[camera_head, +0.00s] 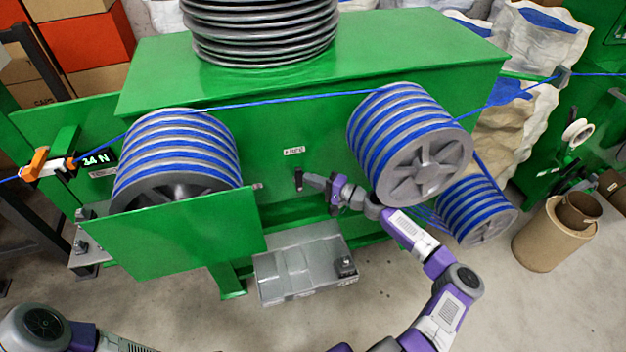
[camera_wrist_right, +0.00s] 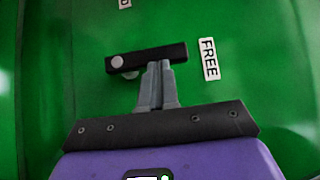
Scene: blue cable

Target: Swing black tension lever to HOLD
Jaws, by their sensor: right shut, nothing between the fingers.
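The black tension lever (camera_head: 298,180) is on the green machine's front panel, between the two upper blue-wound drums. In the right wrist view the black lever (camera_wrist_right: 150,57) is a bar lying nearly level, with a grey round bolt at its left end. Its right end points at the FREE label (camera_wrist_right: 208,59). My left gripper is out of view.
Blue-wound drums (camera_head: 180,160) (camera_head: 415,145) stand left and right of the lever. A green guard plate (camera_head: 175,235) stands in front of the left drum. A grey box (camera_head: 300,262) sits below the lever. A display (camera_head: 97,159) reads 34 N.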

